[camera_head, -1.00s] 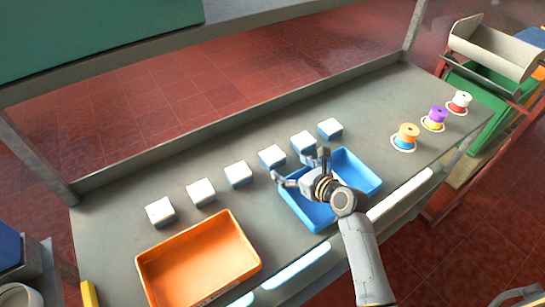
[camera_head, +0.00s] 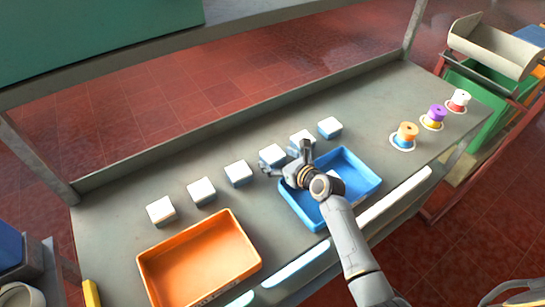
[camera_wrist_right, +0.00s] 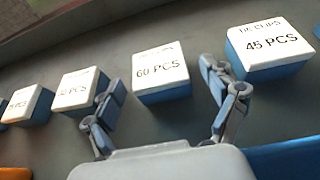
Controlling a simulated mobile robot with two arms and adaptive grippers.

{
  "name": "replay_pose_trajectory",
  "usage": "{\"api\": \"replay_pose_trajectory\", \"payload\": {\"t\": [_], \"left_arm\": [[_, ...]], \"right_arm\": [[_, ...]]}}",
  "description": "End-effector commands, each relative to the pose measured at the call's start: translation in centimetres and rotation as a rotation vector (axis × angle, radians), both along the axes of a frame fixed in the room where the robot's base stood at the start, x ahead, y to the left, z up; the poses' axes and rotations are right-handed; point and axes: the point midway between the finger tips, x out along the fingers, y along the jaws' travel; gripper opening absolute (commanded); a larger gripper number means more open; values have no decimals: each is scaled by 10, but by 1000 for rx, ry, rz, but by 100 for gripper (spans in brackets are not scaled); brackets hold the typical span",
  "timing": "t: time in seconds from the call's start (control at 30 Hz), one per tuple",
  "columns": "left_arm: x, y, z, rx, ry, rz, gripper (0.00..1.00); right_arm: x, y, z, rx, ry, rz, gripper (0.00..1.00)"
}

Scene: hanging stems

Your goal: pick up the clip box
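A row of blue boxes with white lids stands on the grey bench. In the right wrist view one lid's print ends in "CLIPS" above "45 PCS"; this clip box (camera_wrist_right: 265,48) is at the upper right, and I take it as this box (camera_head: 302,139) in the head view. A neighbouring box (camera_wrist_right: 160,72) reads "60 PCS", its upper line illegible; it also shows in the head view (camera_head: 272,155). My right gripper (camera_head: 285,160) is open and empty, its fingers spread to either side of the 60 PCS box's near side. The right finger is close to the clip box. My left gripper is out of view.
A blue tray (camera_head: 367,171) lies under my right forearm. An orange tray (camera_head: 237,222) is at the front left. Other boxes continue leftward, such as this one (camera_head: 201,191). Several spools, including an orange one (camera_head: 405,131), stand at the right. A raised ledge (camera_head: 240,121) runs behind the boxes.

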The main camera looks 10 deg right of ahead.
Motion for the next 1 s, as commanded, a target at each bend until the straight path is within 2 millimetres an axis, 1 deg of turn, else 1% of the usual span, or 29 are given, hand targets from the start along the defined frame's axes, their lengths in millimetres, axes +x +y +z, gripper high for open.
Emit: {"api": "replay_pose_trajectory", "payload": {"t": [0.03, 0.07, 0.1, 0.17, 0.2, 0.27, 0.53, 0.67, 0.77, 0.87, 1.0], "left_arm": [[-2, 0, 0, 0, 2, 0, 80], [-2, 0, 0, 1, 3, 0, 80], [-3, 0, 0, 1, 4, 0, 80], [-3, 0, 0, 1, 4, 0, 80], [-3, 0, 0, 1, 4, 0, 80], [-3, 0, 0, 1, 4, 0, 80], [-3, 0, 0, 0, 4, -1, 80], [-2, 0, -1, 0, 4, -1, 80], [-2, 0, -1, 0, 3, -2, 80], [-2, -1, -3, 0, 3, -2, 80], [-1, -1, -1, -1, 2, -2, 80]], "right_arm": [[0, 0, 0, 0, 0, 0, 73], [0, 0, 0, 0, 0, 0, 67], [0, 0, 0, 0, 0, 0, 58], [0, 0, 0, 0, 0, 0, 46], [0, 0, 0, 0, 0, 0, 38], [0, 0, 0, 0, 1, 0, 26], [0, 0, 0, 0, 0, 0, 26], [0, 0, 5, 0, -1, 0, 26], [0, 0, 14, 2, -2, 0, 26], [0, 1, 30, 4, -6, -2, 26], [-14, -7, 50, 1, -3, -1, 26]]}}
